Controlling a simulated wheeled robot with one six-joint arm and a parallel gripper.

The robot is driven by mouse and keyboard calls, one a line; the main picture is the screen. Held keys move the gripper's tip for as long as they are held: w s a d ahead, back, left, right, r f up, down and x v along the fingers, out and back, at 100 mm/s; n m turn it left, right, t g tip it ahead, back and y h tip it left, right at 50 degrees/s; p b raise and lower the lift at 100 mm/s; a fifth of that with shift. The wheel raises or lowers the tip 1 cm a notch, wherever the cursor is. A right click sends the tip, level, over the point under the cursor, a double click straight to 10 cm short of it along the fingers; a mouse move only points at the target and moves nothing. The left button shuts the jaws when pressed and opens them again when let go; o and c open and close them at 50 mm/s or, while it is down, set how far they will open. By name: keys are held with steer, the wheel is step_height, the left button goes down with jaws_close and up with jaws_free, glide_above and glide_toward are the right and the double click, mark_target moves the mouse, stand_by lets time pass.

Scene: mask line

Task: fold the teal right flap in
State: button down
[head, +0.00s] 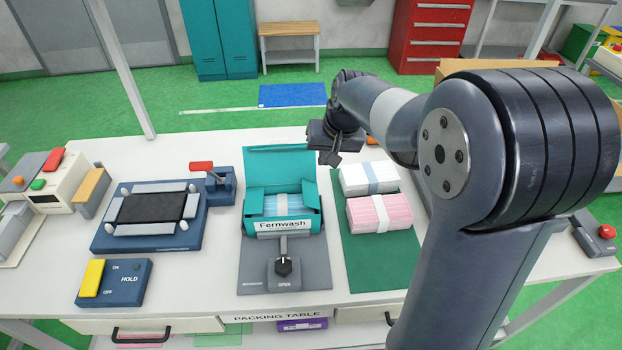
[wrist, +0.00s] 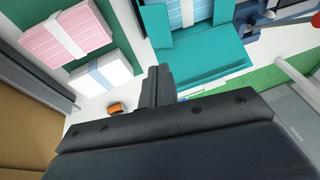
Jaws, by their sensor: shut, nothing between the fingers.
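The teal Fernwash carton (head: 291,222) stands open-topped on a grey fixture, its back lid panel (head: 279,162) raised. A blue pleated stack (head: 283,204) lies inside and also shows in the wrist view (wrist: 185,12). The teal right flap (head: 311,194) stands up at the carton's right side; it shows left of the stack in the wrist view (wrist: 156,24). The left flap (head: 253,201) is at the opposite side. My gripper (head: 329,158) is shut and empty, above and behind the carton's back right corner, apart from it. Its fingers show in the wrist view (wrist: 156,85).
A white bundle (head: 368,177) and a pink bundle (head: 380,211) lie on a green mat (head: 385,252) right of the carton. A black lever (head: 283,266) stands in front of it. A blue press-like fixture (head: 150,240) and a red-handled device (head: 212,184) are at left.

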steer(key=p, duration=0.2)
glide_toward(303, 188)
steer(key=f, duration=0.2)
steer(key=w+f, duration=0.1)
steer(key=f, duration=0.2)
steer(key=shift+w+d, duration=0.1)
steer(key=shift+d, duration=0.05)
steer(key=shift+a+f, duration=0.35)
steer(key=shift+f, duration=0.25)
steer(key=shift+a+f+h+p, duration=0.15)
steer(key=shift+a+h+p, duration=0.25)
steer(key=shift+h+p, duration=0.25)
steer(key=shift+a+h, duration=0.1)
steer(key=shift+h, duration=0.15)
steer(key=shift+a+f+h+b, duration=0.35)
steer(key=shift+f+h+b, duration=0.1)
steer(key=shift+h, duration=0.25)
steer(key=shift+a+f+b, duration=0.45)
steer(key=shift+f+b, duration=0.05)
steer(key=shift+b, duration=0.75)
